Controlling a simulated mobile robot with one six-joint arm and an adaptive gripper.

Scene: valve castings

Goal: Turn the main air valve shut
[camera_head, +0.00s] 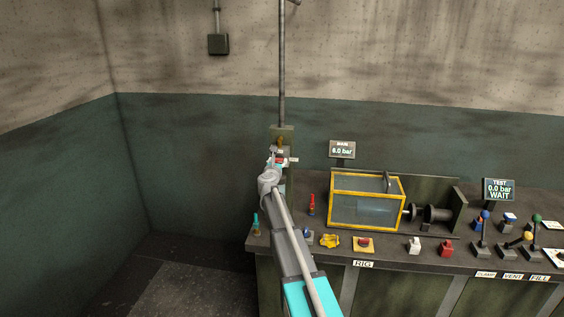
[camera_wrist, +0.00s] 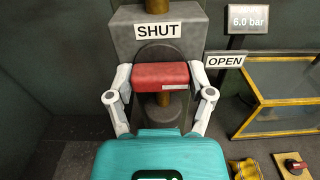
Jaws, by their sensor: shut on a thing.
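The main air valve has a red handle (camera_wrist: 160,76) on a dark round boss, in front of a grey block (camera_wrist: 126,40) on the pipe. A SHUT label (camera_wrist: 158,31) is above the handle and an OPEN label (camera_wrist: 224,61) is to its right. My gripper (camera_wrist: 161,82) is shut on the red handle, one finger at each end. The handle's red part lies crosswise in the wrist view; which label it points to is unclear. In the head view my gripper (camera_head: 279,161) is at the valve, largely hiding it. The main gauge (camera_head: 342,149) reads 6.0 bar.
A yellow-framed clear box (camera_head: 367,202) stands right of the valve on the bench. Yellow gloves (camera_head: 330,240) and a red knob on a yellow plate (camera_head: 363,244) lie in front. A test display (camera_head: 499,190) reads 0.0 bar, WAIT. Several levers stand far right.

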